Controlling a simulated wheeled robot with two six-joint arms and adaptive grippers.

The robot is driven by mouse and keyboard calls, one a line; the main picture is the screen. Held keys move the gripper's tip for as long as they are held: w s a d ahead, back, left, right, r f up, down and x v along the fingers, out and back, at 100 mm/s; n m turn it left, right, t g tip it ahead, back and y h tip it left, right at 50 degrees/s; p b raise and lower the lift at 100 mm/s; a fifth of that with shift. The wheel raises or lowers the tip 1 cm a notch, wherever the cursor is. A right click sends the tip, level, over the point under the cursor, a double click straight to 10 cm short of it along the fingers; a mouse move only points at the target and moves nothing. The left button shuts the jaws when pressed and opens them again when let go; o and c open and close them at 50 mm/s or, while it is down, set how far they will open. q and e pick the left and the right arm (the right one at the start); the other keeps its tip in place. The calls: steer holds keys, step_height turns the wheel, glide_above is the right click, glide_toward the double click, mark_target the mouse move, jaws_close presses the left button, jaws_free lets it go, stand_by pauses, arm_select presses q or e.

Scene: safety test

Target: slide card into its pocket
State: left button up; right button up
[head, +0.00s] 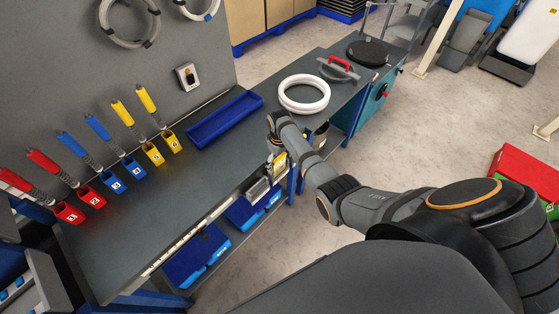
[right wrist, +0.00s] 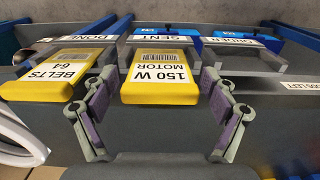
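In the right wrist view a yellow card reading "150 W MOTOR" (right wrist: 160,75) stands at the pocket labelled SENT (right wrist: 163,40). Another yellow card, "BELTS 64" (right wrist: 52,82), is at the pocket labelled DONE (right wrist: 68,38). The pocket labelled ORDER (right wrist: 232,41) is to the right, with blue behind it. My right gripper (right wrist: 159,78) is open, its purple-padded fingers spread to either side of the motor card, with small gaps showing. In the head view the right wrist (head: 276,138) hides most of the gripper, at the bench's front edge. My left gripper is not in view.
The bench (head: 150,205) carries a blue tray (head: 225,117), white rings (head: 304,94) and a red-handled tool (head: 339,68). Coloured tool holders line its back left. Blue bins (head: 196,256) sit below the front edge. The bench's middle is clear.

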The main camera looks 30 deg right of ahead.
steer(key=shift+r, duration=0.1)
step_height(320, 180, up, 12)
steer(key=shift+f, duration=0.1)
step_height(320, 180, up, 7)
steer(key=p, duration=0.9)
stand_by(0.4)
stand_by(0.3)
steer(key=shift+f, duration=0.1)
